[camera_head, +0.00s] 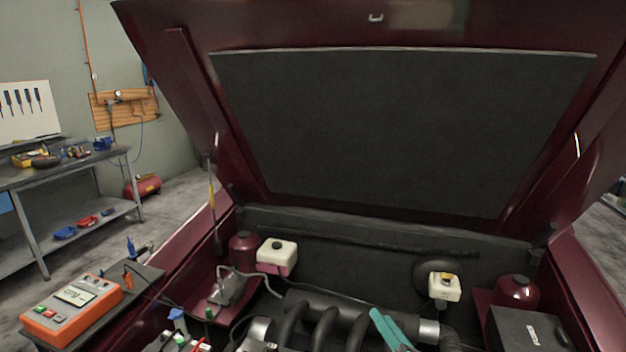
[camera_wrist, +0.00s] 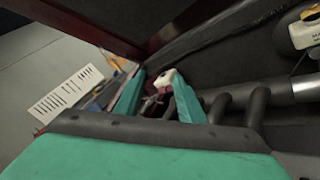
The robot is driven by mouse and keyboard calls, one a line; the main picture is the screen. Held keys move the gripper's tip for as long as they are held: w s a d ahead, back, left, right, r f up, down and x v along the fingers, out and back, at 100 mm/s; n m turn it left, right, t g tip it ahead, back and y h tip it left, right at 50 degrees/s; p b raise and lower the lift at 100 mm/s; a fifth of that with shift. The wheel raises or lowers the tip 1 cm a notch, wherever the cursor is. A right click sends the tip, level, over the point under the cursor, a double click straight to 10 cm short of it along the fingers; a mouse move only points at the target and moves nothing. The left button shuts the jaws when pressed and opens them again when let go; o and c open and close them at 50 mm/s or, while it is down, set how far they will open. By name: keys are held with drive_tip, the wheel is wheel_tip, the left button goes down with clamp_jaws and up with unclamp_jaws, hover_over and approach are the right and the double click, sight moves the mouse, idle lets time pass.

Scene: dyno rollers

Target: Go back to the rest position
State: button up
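My gripper (camera_wrist: 157,84) shows in the wrist view with its two teal fingers apart. Nothing is held between them; engine bay parts show through the gap. In the head view, a teal part of my gripper (camera_head: 390,330) shows at the bottom edge, over the engine bay and beside the black ribbed pipes (camera_head: 325,322). The rest of my arm is out of that view. Whether the gripper touches anything cannot be told.
The dark red hood (camera_head: 180,100) is raised above the bay. A white reservoir with pink fluid (camera_head: 277,257), a white yellow-capped reservoir (camera_head: 445,287) and a black box (camera_head: 528,330) surround the engine. An orange tester (camera_head: 72,310) and a workbench (camera_head: 40,178) are left.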

drive_tip(key=s+a+r+m+t+y, duration=0.2)
drive_tip(key=a+r, duration=0.1)
drive_tip(key=a, duration=0.4)
drive_tip(key=s+a+r+m+t+y, duration=0.1)
drive_tip(key=a+r+m, duration=0.15)
drive_tip(key=a, duration=0.35)
drive_tip(key=s+a+m+t+h, duration=0.45)
drive_tip(key=s+a+m, duration=0.3)
drive_tip(key=m, duration=0.35)
drive_tip(key=s+f+m+g+h, duration=0.1)
drive_tip(key=s+f+m+g, duration=0.2)
drive_tip(key=s, duration=0.9)
drive_tip(key=s+d+f+m+g+h, duration=0.1)
drive_tip(key=s+f+m+g+h, duration=0.1)
drive_tip(key=s+f+m, duration=0.5)
drive_tip(key=s+d+f+m+g+h, duration=0.1)
drive_tip(key=s+f+m+g, duration=0.3)
drive_tip(key=s+f, duration=0.7)
drive_tip(key=s+m, duration=0.1)
drive_tip(key=s, duration=0.5)
drive_tip(key=shift+h, duration=0.35)
drive_tip(key=shift+s+d, duration=0.1)
drive_tip(key=shift+s, duration=0.1)
drive_tip(key=c, duration=0.4)
drive_tip(key=shift+g, duration=0.25)
clamp_jaws()
